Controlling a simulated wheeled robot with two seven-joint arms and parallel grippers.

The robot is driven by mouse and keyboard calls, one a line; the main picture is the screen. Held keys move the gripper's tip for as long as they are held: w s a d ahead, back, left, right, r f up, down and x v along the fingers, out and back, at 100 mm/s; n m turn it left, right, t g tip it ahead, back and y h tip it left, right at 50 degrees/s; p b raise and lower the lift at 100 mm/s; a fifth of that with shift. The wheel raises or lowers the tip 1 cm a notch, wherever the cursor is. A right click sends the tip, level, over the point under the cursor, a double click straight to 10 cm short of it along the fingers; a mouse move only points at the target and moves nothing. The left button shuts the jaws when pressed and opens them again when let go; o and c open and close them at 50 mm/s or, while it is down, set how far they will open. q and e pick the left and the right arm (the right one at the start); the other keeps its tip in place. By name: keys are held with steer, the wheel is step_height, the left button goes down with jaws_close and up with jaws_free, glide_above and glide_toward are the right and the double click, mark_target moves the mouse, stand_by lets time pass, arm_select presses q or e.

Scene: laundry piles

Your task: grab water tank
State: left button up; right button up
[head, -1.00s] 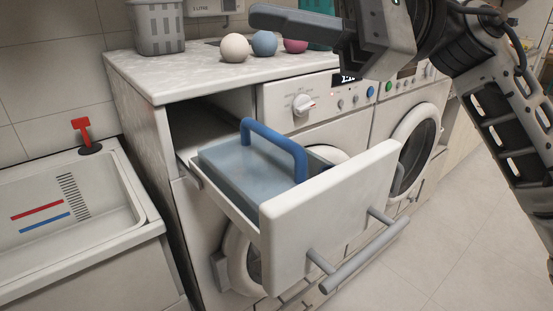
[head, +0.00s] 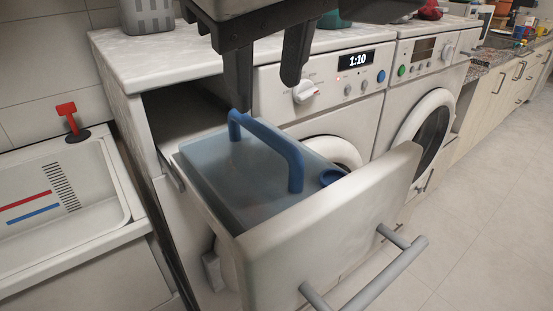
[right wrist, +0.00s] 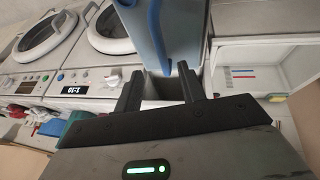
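The water tank (head: 235,180) is a translucent grey-blue box with a raised blue handle (head: 270,142) and a blue cap (head: 332,177). It sits in the pulled-out white drawer (head: 330,215). My right gripper (head: 265,95) is open and empty, pointing down just above the handle; one fingertip is close to the handle's far end. I cannot tell whether it touches. In the right wrist view the tank (right wrist: 178,40) and its handle (right wrist: 155,18) lie beyond the spread fingers (right wrist: 160,86). My left gripper is not in view.
The drawer's grey bar handle (head: 385,275) sticks out in front. Washing machines stand behind and to the right. A grey basket (head: 148,15) is on the countertop. The floor at right is clear.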

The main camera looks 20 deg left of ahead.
mark_target(263, 127)
steer(key=shift+x, duration=4.35)
steer(key=shift+f, duration=0.1)
jaws_close()
